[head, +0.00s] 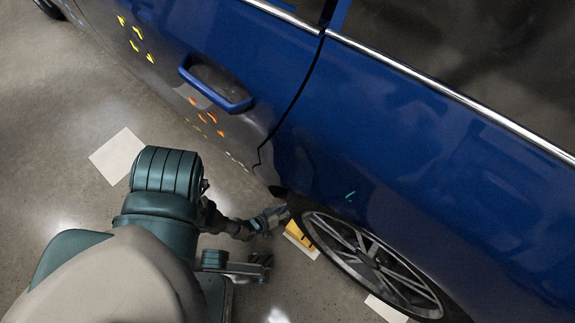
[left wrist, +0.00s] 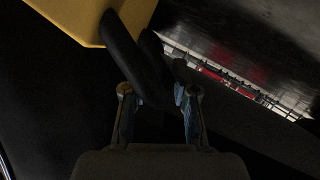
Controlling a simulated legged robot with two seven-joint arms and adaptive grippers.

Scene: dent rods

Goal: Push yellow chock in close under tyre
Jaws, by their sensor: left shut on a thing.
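The yellow chock (head: 301,239) is on the floor in the head view, close by the left side of the tyre (head: 322,246) of the blue car. I cannot tell if chock and tyre touch. My left gripper (head: 276,214) is at the chock's upper left. In the left wrist view the chock (left wrist: 92,18) shows at the top left as a yellow block, with a dark bar-like part (left wrist: 133,58) running from it between my fingers. My left gripper (left wrist: 158,92) is shut on this dark part. The chock's far side is hidden. My right gripper is not seen.
The car's blue door (head: 250,45) and lower body overhang the area just above my left gripper. White floor patches lie at the left (head: 117,155) and by the wheel (head: 386,309). The grey floor at left is clear.

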